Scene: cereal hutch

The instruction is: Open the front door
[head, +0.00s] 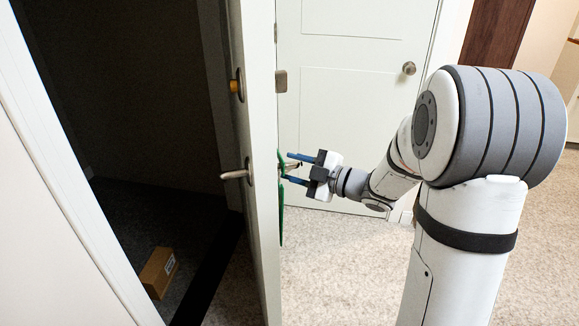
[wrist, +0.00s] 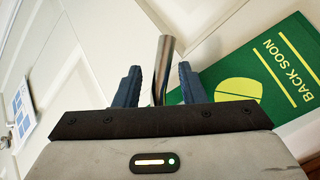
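The front door (head: 256,120) is white and stands ajar, seen nearly edge-on in the head view. A dark opening shows to its left. One lever handle (head: 236,174) sticks out on the left face. My gripper (head: 293,168) is at the right face, by the handle on that side. In the wrist view, this metal lever (wrist: 163,70) lies between my two blue fingers (wrist: 160,82), with gaps on both sides. The fingers are open. A green "BACK SOON" sign (wrist: 265,75) hangs on the door beside the right finger.
A cardboard box (head: 158,272) lies on the dark floor beyond the doorway. The white door frame (head: 75,175) stands at the left. Another white door (head: 345,90) with a round knob is behind my arm. Carpet (head: 340,270) is clear right of the front door.

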